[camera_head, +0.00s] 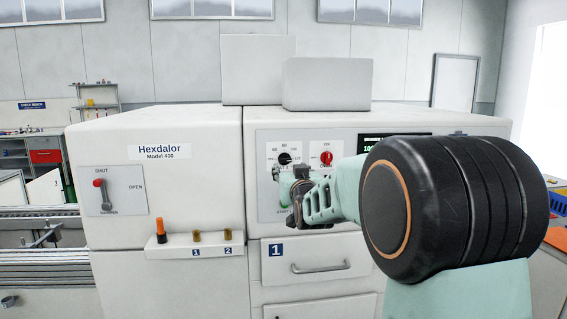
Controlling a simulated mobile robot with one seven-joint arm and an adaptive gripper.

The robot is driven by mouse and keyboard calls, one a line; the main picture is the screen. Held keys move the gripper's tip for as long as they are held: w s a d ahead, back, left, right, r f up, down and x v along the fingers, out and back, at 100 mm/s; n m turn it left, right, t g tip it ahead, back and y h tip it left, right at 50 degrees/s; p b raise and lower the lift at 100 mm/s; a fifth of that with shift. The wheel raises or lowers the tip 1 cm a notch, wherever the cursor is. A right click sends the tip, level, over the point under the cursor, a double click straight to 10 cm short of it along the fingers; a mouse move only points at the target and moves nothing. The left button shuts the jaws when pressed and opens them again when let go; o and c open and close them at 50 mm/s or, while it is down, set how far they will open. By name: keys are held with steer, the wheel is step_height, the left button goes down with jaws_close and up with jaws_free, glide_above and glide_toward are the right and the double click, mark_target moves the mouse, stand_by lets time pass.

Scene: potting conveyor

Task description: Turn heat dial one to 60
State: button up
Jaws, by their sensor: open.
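A black dial (284,158) sits on a white plate on the front of the white machine. Small numbers surround it, too small to read surely, and the lettering below it is partly hidden by my gripper. I cannot tell its exact setting. A red dial (326,157) is on a second plate to its right. My gripper (284,174) is open and empty, just below the black dial in the picture. I cannot tell how far it is from the panel. A green button with lettering is mostly hidden behind my gripper.
A display (385,143) is partly hidden by my arm. A lever (102,195) with a red knob is on the left panel. A small shelf (196,246) holds an orange-topped item and two brass pieces. A drawer (318,262) marked 1 lies below my gripper.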

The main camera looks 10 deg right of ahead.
mark_target(286, 161)
steer(key=w+p, duration=0.1)
steer(key=w, duration=0.7)
steer(key=shift+w+p, duration=0.25)
steer(key=shift+p, duration=0.05)
steer(key=shift+c, duration=0.3)
steer(key=c, duration=1.1)
